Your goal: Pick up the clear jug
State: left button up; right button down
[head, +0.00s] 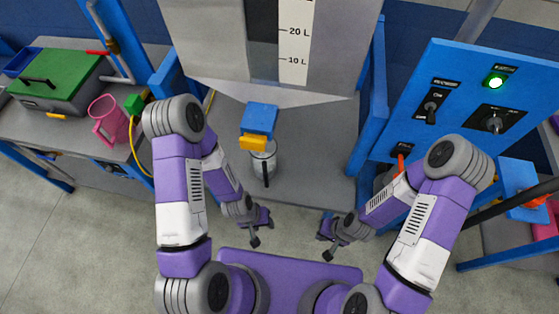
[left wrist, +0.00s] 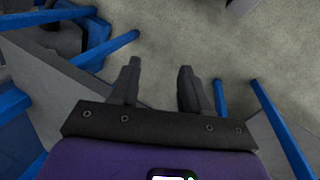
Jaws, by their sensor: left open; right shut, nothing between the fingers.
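The clear jug (head: 261,166) stands upright on the grey bench, below a blue and yellow dispenser (head: 257,125) that covers part of its top. Its dark handle (head: 265,172) faces toward me. My left gripper (head: 262,231) is open and empty, in front of the jug and apart from it. Its spread fingers also show in the left wrist view (left wrist: 158,80), with only floor and blue frame bars beyond them; the jug is not seen there. My right gripper (head: 326,240) is shut and empty, further to the right and apart from the jug.
A pink jug (head: 106,122) stands on the left bench beside a green-lidded box (head: 57,78). A blue control panel (head: 460,105) with switches and a lit green lamp stands at the right. The grey bench (head: 315,140) is clear right of the clear jug.

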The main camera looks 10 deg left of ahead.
pick_arm(q)
jog(key=w+a+r+t+y+p, duration=0.1)
jog(key=w+r+p, duration=0.1)
jog(key=r, duration=0.2)
jog(key=w+a+r+y+p, duration=0.1)
jog(key=w+r+y+p, duration=0.15)
jog(key=r, duration=0.25)
jog(key=t+p, duration=0.3)
jog(key=p, duration=0.1)
send_near(266, 175)
jog(key=shift+n+y, duration=0.3)
jog(key=shift+y, duration=0.15)
jog(key=b+x, duration=0.1)
jog(key=x, duration=0.5)
jog(key=shift+w+d+f+b, duration=0.1)
jog(key=shift+w+b, duration=0.1)
jog(key=shift+b, duration=0.15)
jog(key=shift+d+b+x, duration=0.15)
jog(key=shift+b+x, duration=0.05)
jog(key=shift+x, duration=1.35)
jog(key=shift+d+b+x, duration=0.15)
jog(key=shift+b+x, duration=0.05)
jog(key=shift+x, duration=1.4)
jog(key=shift+s+a, duration=0.1)
jog(key=shift+a, duration=0.05)
grip_shut()
